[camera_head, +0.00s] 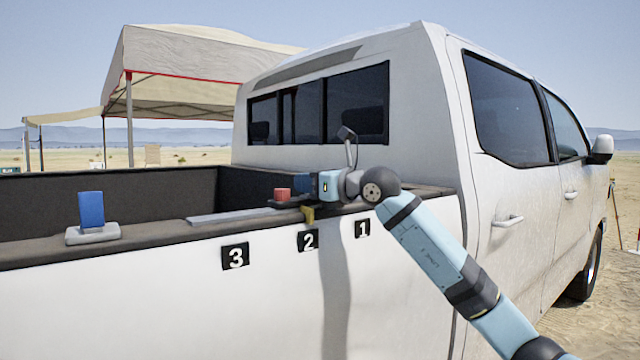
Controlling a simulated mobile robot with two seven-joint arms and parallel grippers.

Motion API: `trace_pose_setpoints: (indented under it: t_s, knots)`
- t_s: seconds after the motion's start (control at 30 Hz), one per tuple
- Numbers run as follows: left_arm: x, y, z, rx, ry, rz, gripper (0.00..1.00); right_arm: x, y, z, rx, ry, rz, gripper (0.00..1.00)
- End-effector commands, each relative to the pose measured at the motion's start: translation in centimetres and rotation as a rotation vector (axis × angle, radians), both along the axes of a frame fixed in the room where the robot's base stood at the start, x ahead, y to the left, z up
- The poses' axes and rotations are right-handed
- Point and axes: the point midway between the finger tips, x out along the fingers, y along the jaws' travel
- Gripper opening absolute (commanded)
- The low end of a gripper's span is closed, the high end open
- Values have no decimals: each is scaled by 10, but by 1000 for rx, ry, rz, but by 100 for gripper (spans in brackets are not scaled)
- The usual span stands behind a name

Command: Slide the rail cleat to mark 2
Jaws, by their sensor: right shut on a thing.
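The rail cleat shows as a small red block (282,194) on a dark base, on the truck bed's side rail (230,215). A yellow tab (309,213) hangs over the rail edge just above the black mark 2 (308,240); it looks part of the cleat, but the gripper hides the join. My right gripper (298,187) comes from the right, low over the rail, shut on the cleat; its fingertips are small and partly hidden. Mark 3 (235,256) is to the left and mark 1 (362,228) to the right. My left gripper is not in view.
A blue block on a light grey base (92,235) stands on the bed wall at the left. The white cab (420,110) rises close behind my right arm. Canopies stand farther back.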

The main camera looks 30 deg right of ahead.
Motion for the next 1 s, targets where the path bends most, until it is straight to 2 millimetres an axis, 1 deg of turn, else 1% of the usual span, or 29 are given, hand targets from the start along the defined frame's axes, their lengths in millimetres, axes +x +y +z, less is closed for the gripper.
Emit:
trace_pose_setpoints:
  t_s: [0.03,0.1,0.4,0.43,0.47,0.5,0.53,0.83,0.93,1.0]
  knots:
    - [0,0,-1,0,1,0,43,-1,6,0,-1,-2,-1,0]
    - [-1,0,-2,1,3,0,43,-1,10,1,-2,-2,-3,0]
    - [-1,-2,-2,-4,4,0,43,-1,11,1,-1,-3,-5,0]
    - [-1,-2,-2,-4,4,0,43,-1,11,1,-1,-3,-5,17]
    - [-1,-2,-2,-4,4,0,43,-1,11,1,-1,-3,-5,24]
    - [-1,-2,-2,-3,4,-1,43,-1,11,1,-1,-3,-5,33]
    - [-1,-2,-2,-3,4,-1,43,-1,11,1,-1,-3,-5,37]
    - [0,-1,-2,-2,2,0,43,-3,10,1,-1,-4,-5,37]
    - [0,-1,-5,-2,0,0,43,-10,6,0,-1,-4,-6,37]
    - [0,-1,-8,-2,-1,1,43,-20,2,-1,-3,-4,-7,37]
